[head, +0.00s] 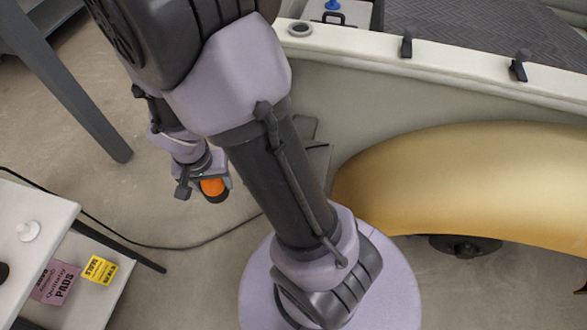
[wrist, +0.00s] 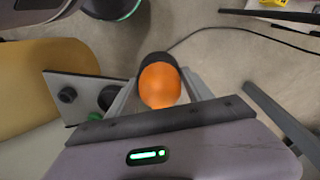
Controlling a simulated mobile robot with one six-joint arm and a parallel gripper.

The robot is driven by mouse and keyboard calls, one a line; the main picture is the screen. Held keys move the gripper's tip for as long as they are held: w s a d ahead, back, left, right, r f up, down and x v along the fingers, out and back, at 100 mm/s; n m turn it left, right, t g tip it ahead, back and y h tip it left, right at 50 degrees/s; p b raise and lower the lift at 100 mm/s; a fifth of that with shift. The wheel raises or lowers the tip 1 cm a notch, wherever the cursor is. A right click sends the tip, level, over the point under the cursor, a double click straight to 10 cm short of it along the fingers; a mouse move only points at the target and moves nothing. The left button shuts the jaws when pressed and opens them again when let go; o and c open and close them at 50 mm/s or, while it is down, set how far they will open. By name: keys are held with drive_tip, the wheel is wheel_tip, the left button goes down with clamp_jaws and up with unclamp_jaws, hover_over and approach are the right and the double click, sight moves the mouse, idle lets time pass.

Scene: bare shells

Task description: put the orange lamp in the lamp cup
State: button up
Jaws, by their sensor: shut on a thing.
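The orange lamp (head: 212,186) is a rounded orange dome with a dark base, held above the floor by my gripper (head: 208,184). In the wrist view the orange lamp (wrist: 160,84) sits between the two fingers of my gripper (wrist: 160,92), which is shut on it. A dark rim shows behind the dome there. A round, grey, ring-like cup (head: 300,29) stands on the pale ledge at the top of the head view; it looks like the lamp cup. It is well apart from the lamp, up and to the right of it. I cannot make out this cup in the wrist view.
A gold fender (head: 465,185) bulges out below the pale ledge (head: 460,75), which bears black clips (head: 407,42). A cable crosses the floor.

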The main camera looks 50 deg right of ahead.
drive_tip(key=s+d, duration=0.1)
drive_tip(key=d, duration=0.3)
drive_tip(key=s+d+f, duration=0.1)
drive_tip(key=d, duration=0.4)
drive_tip(key=s+d+b, duration=0.1)
drive_tip(key=d, duration=0.4)
drive_tip(key=shift+s+d+f, duration=0.2)
drive_tip(key=shift+d+f, duration=0.05)
drive_tip(key=f+b, duration=0.1)
drive_tip(key=f, duration=0.1)
drive_tip(key=f+b, duration=0.1)
drive_tip(key=f, duration=0.1)
drive_tip(key=shift+d, duration=0.2)
drive_tip(key=shift+s+r, duration=0.1)
drive_tip(key=shift+r, duration=0.15)
drive_tip(key=shift+f, duration=0.15)
drive_tip(key=o, duration=1.5)
